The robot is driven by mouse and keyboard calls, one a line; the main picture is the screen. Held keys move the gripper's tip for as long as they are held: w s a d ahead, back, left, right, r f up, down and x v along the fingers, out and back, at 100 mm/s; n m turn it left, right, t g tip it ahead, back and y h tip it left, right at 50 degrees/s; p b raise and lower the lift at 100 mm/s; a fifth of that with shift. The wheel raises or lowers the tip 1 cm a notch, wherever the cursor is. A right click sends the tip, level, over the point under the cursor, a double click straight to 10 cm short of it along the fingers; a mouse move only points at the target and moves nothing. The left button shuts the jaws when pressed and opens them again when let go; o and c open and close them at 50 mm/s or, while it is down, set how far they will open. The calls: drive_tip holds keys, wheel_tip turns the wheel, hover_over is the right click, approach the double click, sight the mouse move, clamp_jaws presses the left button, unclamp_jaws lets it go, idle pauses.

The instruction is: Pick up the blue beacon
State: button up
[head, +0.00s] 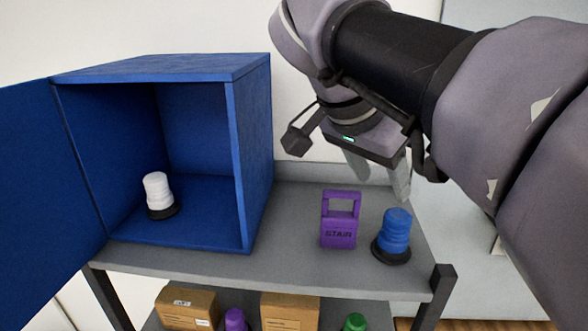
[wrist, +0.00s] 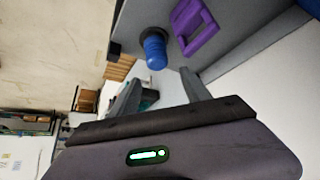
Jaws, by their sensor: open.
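The blue beacon (head: 396,231) stands upright on its black base at the right end of the grey shelf top. It also shows in the wrist view (wrist: 155,50), beyond my fingers and near the top. My gripper (head: 380,182) is above and behind the beacon in the head view, its fingers pointing down. In the wrist view my gripper (wrist: 160,88) is open and empty, with the beacon apart from both fingers.
A purple block with a handle (head: 339,222) stands just left of the beacon. An open blue cabinet (head: 250,160) holds a white beacon (head: 156,192). Cardboard boxes (head: 188,306), a purple beacon (head: 235,319) and a green one (head: 355,322) are on the lower shelf.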

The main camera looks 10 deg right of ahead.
sight(397, 214)
drive_tip(key=x, duration=1.1)
drive_tip(key=s+x, duration=0.1)
drive_tip(key=x, duration=0.1)
drive_tip(key=shift+d, duration=0.35)
drive_tip(key=shift+w+f, duration=0.1)
drive_tip(key=shift+w, duration=0.2)
drive_tip(key=shift+w+a, duration=0.1)
drive_tip(key=shift+s, duration=0.25)
drive_tip(key=c, duration=0.6)
drive_tip(key=shift+w, duration=0.1)
clamp_jaws()
